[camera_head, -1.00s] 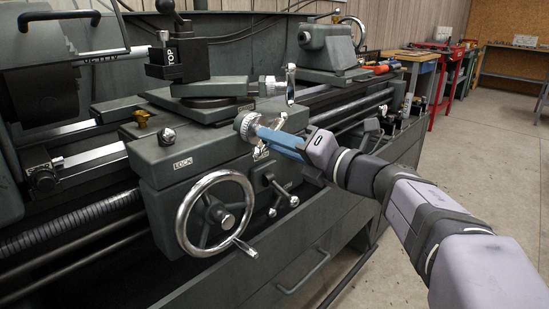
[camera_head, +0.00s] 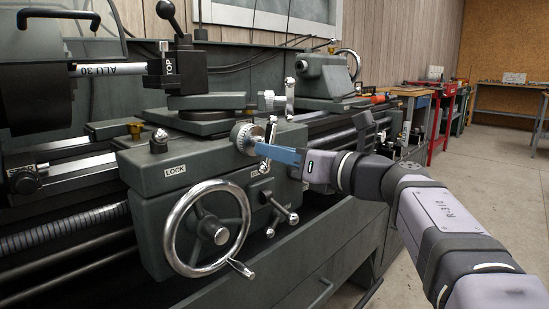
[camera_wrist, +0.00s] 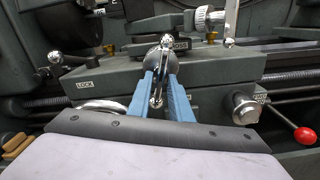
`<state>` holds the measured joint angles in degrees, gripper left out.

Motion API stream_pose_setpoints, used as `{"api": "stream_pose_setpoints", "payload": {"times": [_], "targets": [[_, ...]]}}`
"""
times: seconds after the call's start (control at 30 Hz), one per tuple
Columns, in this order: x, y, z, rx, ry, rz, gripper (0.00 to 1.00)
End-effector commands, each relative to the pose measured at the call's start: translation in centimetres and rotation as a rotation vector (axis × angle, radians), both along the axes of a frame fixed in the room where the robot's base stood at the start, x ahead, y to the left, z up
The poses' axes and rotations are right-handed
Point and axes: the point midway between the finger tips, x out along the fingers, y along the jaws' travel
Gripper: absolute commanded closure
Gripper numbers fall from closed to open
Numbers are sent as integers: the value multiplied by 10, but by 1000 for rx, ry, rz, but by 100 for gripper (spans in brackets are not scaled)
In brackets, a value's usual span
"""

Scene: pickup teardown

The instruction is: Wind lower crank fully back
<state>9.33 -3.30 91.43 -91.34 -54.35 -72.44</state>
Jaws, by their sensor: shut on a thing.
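The lower crank (camera_head: 250,136) is a chrome handle with a graduated dial on the front of the lathe's grey carriage. In the head view my blue-fingered gripper (camera_head: 262,150) reaches it from the right. In the wrist view the crank's shiny arm and ball end (camera_wrist: 158,88) stand between the two blue fingers (camera_wrist: 160,70). My gripper is shut on the crank. The dial is largely hidden behind the crank and fingers in the wrist view. The upper crank (camera_head: 289,97) sits above and to the right, apart from my gripper.
A large chrome handwheel (camera_head: 207,229) is below left of my gripper. A small lever with several knobs (camera_head: 281,212) is just below it. In the wrist view a red-knobbed lever (camera_wrist: 304,135) is at the right. The floor (camera_head: 450,180) at the right is open.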

Motion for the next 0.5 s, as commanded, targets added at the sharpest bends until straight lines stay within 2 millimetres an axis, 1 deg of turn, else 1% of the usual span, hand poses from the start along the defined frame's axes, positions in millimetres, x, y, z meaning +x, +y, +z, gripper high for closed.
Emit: {"api": "stream_pose_setpoints", "payload": {"times": [0.4,0.43,0.47,0.5], "targets": [[0,0,0,-6,-6,0,100],[0,0,0,-6,-6,0,79],[0,0,0,-6,-6,0,72],[0,0,0,-6,-6,0,72]]}}
